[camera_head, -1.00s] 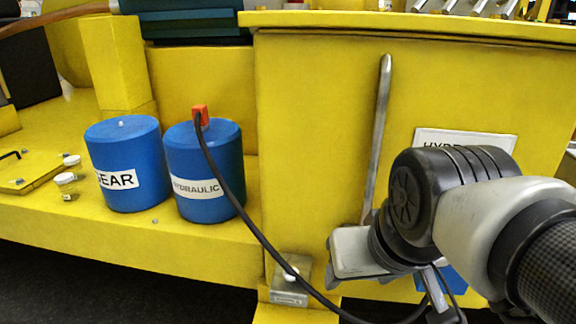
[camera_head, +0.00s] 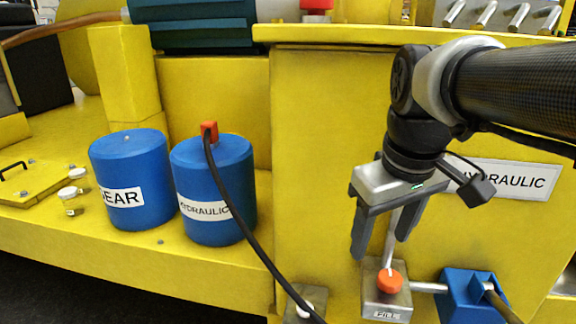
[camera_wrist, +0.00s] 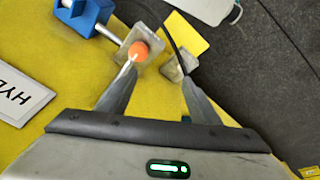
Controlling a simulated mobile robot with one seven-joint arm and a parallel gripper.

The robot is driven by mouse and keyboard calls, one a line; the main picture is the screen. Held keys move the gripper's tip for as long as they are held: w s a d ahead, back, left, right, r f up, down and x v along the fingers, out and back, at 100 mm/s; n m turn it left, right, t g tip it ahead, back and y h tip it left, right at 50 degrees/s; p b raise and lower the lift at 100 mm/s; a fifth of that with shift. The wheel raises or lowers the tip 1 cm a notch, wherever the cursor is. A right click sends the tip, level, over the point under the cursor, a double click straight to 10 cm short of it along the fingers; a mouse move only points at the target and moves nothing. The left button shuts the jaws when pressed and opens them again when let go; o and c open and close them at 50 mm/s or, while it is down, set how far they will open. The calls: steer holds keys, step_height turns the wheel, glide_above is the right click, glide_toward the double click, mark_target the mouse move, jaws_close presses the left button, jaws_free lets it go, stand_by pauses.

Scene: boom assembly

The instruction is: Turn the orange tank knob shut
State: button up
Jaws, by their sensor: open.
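The orange tank knob (camera_head: 390,281) sits on a grey metal block labelled FILL (camera_head: 387,303), low on the front of the yellow tank (camera_head: 325,180). It also shows in the wrist view (camera_wrist: 139,49), ahead of the fingers and nearer the left one. My gripper (camera_head: 382,250) points down with its fingers apart and empty. Its fingertips are above the knob in the head view and do not visibly touch it. In the wrist view my gripper (camera_wrist: 160,85) is open too. A thin grey lever runs from the knob and is partly hidden behind my gripper.
A blue valve body (camera_head: 470,292) on a pipe stands right of the knob. A second grey block (camera_head: 303,303) with a white knob is at left, with a black hose passing over it. Blue GEAR (camera_head: 130,175) and HYDRAULIC (camera_head: 212,190) containers stand on the ledge.

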mark_target(390, 277)
steer(key=w+d+r+n+g, duration=0.3)
steer(key=w+d, duration=0.2)
steer(key=d, duration=0.1)
steer(key=f, duration=1.7)
steer(key=shift+w+d+f, duration=0.1)
steer(key=shift+d+f, duration=0.1)
steer(key=shift+f, duration=0.15)
steer(key=shift+c, duration=0.4)
steer(key=c, duration=1)
steer(key=shift+m, duration=0.3)
